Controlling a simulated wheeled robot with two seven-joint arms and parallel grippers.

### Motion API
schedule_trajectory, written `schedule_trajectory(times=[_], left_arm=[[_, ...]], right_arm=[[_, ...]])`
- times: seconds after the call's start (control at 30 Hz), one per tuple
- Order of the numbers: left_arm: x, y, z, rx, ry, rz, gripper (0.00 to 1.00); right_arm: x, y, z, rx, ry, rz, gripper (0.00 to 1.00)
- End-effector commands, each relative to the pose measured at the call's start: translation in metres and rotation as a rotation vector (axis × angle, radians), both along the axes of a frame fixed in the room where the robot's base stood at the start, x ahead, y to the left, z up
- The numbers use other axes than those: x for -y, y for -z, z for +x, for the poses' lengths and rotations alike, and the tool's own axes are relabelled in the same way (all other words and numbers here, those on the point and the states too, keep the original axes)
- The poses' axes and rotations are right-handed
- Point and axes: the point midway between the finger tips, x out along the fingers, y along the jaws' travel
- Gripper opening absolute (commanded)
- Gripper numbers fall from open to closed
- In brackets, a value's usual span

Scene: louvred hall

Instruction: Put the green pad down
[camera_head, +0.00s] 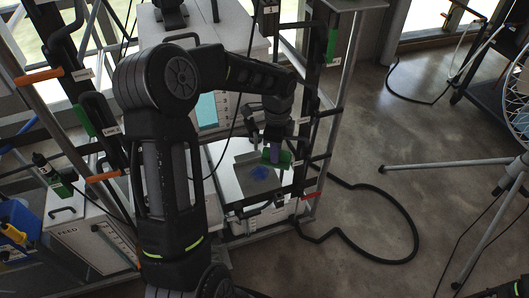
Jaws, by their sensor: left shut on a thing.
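My left arm comes down from the left in the head view. Its gripper (274,146) is shut on the green pad (284,158), seen at a slant. A purple-blue part shows between the fingers, in front of the pad. I cannot tell whether the pad touches this surface.
Rack posts and a dark rail stand close around the tray. A black hose (412,226) loops on the floor to the right. A tripod leg (445,163) stands farther right. A white box marked FEED (88,240) is at lower left. Open floor lies right of the rack.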

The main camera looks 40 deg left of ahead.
Motion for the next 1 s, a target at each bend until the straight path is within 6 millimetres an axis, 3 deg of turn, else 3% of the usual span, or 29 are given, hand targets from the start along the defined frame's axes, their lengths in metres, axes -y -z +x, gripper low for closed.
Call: schedule_trajectory(times=[0.3,0.5,0.7,0.93,1.0], left_arm=[[0.086,-0.033,0.022,-0.003,-0.699,-0.001,0.0],[0.124,-0.049,0.026,-0.001,-1.05,0.002,0.0],[0.138,-0.055,0.026,-0.002,-1.191,0.005,0.0],[0.139,-0.055,0.026,-0.001,-1.201,0.005,0.0],[0.139,-0.055,0.026,-0.002,-1.201,0.005,0.0]], right_arm=[[0.001,0.002,-0.002,-0.008,0.002,-0.004,0.41],[0.001,0.003,-0.003,-0.011,0.001,-0.006,0.41],[0.001,0.003,-0.004,-0.013,0.002,-0.006,0.41],[0.001,0.003,-0.004,-0.014,0.002,-0.006,0.41],[0.001,0.003,-0.004,-0.014,0.002,-0.006,0.37]])
